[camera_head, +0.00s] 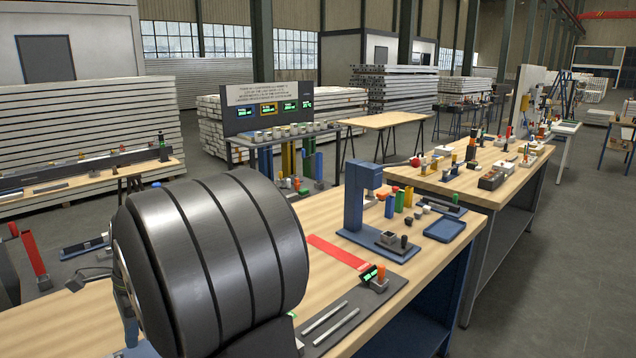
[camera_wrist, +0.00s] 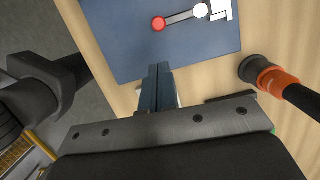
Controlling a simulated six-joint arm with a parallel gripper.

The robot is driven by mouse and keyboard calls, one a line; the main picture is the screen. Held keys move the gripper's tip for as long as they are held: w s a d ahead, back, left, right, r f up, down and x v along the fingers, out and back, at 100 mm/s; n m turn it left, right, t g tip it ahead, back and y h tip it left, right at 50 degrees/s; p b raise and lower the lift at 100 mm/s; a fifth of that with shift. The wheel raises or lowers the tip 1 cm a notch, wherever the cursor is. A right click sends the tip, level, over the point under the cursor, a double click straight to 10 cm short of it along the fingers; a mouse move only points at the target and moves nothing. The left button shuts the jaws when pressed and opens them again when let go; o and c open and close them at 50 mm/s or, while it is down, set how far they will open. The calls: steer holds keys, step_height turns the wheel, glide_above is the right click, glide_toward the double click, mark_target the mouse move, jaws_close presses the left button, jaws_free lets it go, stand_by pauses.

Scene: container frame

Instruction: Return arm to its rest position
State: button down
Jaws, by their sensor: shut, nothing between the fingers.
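My gripper (camera_wrist: 158,80) shows in the wrist view, its two narrow blue-grey fingers pressed together with nothing between them. The fingertips point toward a flat blue plate (camera_wrist: 120,45) on the wooden bench; I cannot tell how far above it they are. The plate carries a red round knob (camera_wrist: 158,24) and a white round part (camera_wrist: 200,10) joined by a grey bar. In the head view, a large dark rounded part of my arm fills the lower left; my gripper cannot be made out there.
An orange and black tool (camera_wrist: 278,80) lies right of the fingers. In the head view, the bench holds a blue press-like stand (camera_head: 356,200), a blue tray (camera_head: 445,229), a red strip (camera_head: 338,251) and two metal rods (camera_head: 325,318). Grey floor is clear at the right (camera_head: 540,290).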

steer(key=x, duration=0.9)
steer(key=shift+f, duration=0.25)
steer(key=shift+w+d+f, duration=0.15)
steer(key=shift+w+f, duration=0.3)
steer(key=shift+w, duration=0.35)
steer(key=w+n, duration=0.1)
steer(key=n, duration=0.1)
steer(key=w+n+h, duration=0.1)
steer(key=n, duration=0.1)
steer(key=shift+w+d+g, duration=0.1)
steer(key=shift+w+g, duration=0.3)
steer(key=w+n, duration=0.2)
steer(key=n, duration=0.1)
steer(key=shift+w+a+n+h, duration=0.2)
steer(key=shift+a+n+h, duration=0.1)
steer(key=shift+h, duration=0.1)
steer(key=w+n, duration=0.1)
steer(key=w+a+n, duration=0.1)
steer(key=n, duration=0.1)
steer(key=shift+w+a+n+h, duration=0.1)
steer(key=shift+a+n+h, duration=0.1)
steer(key=shift+n+h, duration=0.15)
steer(key=shift+w+a+n+h, duration=0.25)
steer(key=shift+w+a+n, duration=0.2)
steer(key=shift+n, duration=0.45)
steer(key=shift+w+a+n+h, duration=0.2)
steer(key=shift+w+a+n, duration=0.3)
steer(key=shift+n, duration=0.35)
steer(key=shift+s+r, duration=0.1)
steer(key=shift+s, duration=0.05)
